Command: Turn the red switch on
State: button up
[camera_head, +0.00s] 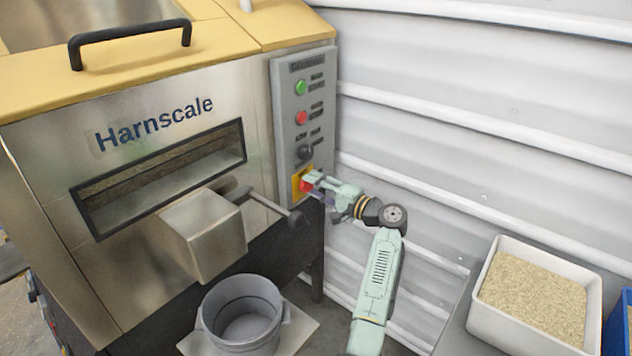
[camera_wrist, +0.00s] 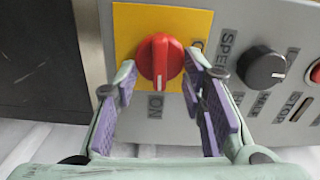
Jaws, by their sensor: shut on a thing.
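The red switch (camera_head: 306,186) is a round rotary knob on a yellow plate low on the machine's control panel. In the wrist view the red switch (camera_wrist: 160,60) has its raised ridge upright in the picture, in line with the "ON" label below it. Another label at its right is mostly hidden by a finger. My gripper (camera_head: 316,184) is at the switch, and in the wrist view my gripper's purple-padded fingers (camera_wrist: 160,78) are on either side of it, shut on it.
The grey panel (camera_head: 288,95) also carries a green button (camera_head: 301,87), a red button (camera_head: 301,118) and a black speed knob (camera_head: 305,152). A lever with a dark ball end (camera_head: 297,219) sticks out below. A white ribbed wall (camera_head: 450,100) stands behind. A bin of grain (camera_head: 490,320) is at right.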

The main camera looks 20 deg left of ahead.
jog(key=shift+f+m, duration=0.1)
jog(key=shift+m, duration=0.4)
jog(key=o, duration=1.1)
jog(key=shift+d, duration=0.1)
jog(key=v, duration=1.2)
